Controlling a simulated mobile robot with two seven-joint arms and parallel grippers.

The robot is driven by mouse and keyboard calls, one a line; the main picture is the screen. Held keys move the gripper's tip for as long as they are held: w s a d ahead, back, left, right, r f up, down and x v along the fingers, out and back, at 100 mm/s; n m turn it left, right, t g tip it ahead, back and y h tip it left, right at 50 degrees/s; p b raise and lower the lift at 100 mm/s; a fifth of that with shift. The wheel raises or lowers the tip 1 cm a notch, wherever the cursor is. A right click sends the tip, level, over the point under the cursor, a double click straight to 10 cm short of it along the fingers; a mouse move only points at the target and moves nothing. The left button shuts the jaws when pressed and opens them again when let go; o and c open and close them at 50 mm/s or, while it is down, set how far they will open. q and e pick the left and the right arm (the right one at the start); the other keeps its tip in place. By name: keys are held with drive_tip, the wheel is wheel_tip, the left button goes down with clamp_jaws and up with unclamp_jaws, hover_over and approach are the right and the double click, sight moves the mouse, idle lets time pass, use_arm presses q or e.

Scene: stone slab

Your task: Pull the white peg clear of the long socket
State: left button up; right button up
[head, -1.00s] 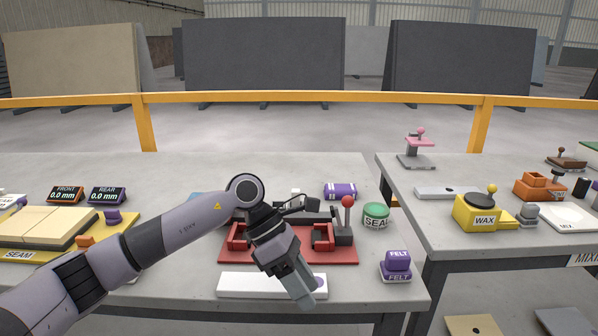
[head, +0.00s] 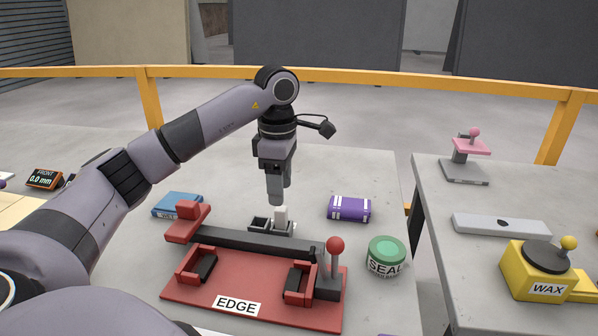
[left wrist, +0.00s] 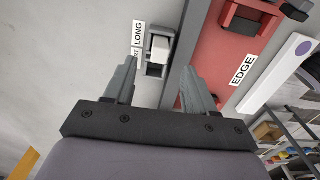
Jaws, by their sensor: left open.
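The white peg (head: 281,214) stands upright in the right-hand one of two small dark sockets behind the red EDGE fixture. In the left wrist view the white peg (left wrist: 160,46) lies beside the label LONG (left wrist: 138,34), so its socket (head: 287,229) is the long one. My left gripper (head: 276,199) points down just above the peg and partly overlaps it in the head view. In the left wrist view its fingers are apart, with the peg ahead between the lines of the tips, not gripped. My right gripper is not in view.
The red EDGE fixture (head: 220,296) with a grey bar and red ball lever (head: 335,246) stands in front of the sockets. A blue block (head: 176,206) is left, a purple roll (head: 349,209) right, and a green SEAL tin (head: 386,255) further right.

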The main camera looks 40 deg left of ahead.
sight(281, 211)
use_arm(q)
drive_tip(key=shift+w+f, duration=0.1)
drive_tip(key=shift+f, duration=3.45)
drive_tip(key=shift+r, duration=0.1)
clamp_jaws()
